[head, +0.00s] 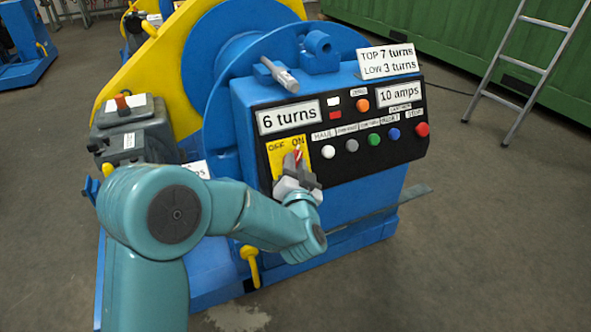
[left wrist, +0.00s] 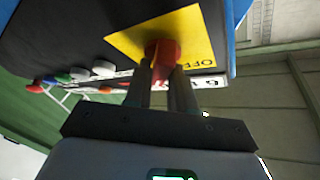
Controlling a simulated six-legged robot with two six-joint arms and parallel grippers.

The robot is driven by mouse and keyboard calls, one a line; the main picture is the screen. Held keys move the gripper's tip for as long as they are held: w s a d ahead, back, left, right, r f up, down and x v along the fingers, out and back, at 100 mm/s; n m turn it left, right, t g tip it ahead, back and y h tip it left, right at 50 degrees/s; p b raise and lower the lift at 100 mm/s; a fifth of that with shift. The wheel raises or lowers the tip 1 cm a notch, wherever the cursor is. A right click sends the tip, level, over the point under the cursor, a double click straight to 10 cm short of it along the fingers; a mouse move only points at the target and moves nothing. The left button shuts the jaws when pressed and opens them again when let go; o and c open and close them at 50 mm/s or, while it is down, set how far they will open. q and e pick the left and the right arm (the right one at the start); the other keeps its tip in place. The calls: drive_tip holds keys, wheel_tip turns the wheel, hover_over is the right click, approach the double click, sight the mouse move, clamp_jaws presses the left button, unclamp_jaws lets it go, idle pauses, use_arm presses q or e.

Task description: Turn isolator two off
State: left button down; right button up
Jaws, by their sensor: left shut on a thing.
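The isolator has a yellow plate (head: 275,158) marked OFF and ON at the lower left of the black control panel. Its red handle (head: 298,154) shows just below the word ON, partly hidden by my gripper. In the left wrist view the red handle (left wrist: 163,49) stands out from the yellow plate (left wrist: 197,35), where part of the word OFF shows. My left gripper (head: 295,172) is at the plate, shut on the red handle; its fingers (left wrist: 165,78) lie on either side of it. I see no isolator number. My right gripper is not in view.
The panel (head: 340,165) also holds white, grey, green, blue and red buttons right of the isolator, with signs "6 turns" (head: 289,117) and "10 amps" (head: 401,93). A ladder (head: 527,70) leans at the right.

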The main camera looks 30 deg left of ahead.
use_arm(q)
drive_tip(key=shift+w+d+n+g+y+b, duration=0.1)
drive_tip(key=shift+n+g+y+b, duration=0.5)
drive_tip(key=shift+n+g+y, duration=2.15)
drive_tip(key=shift+w+d+n+g+h+b, duration=0.1)
drive_tip(key=shift+n+g+b, duration=0.75)
drive_tip(key=shift+n, duration=4.15)
drive_tip(key=shift+w+d+n+g+y+b, duration=0.1)
drive_tip(key=shift+n+g+y+b, duration=0.25)
drive_tip(key=shift+n+g+y, duration=2.45)
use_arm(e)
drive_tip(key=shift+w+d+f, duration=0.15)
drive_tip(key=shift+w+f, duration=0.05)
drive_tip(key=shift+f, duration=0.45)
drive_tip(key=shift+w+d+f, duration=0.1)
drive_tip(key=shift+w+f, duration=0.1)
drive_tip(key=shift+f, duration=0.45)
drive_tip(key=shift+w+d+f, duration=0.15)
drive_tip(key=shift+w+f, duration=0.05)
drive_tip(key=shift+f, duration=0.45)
use_arm(q)
drive_tip(key=n+t+h, duration=0.1)
drive_tip(key=n+h, duration=0.1)
drive_tip(key=shift+n+h, duration=0.35)
drive_tip(key=c, duration=1)
unclamp_jaws()
drive_tip(key=shift+c, duration=0.2)
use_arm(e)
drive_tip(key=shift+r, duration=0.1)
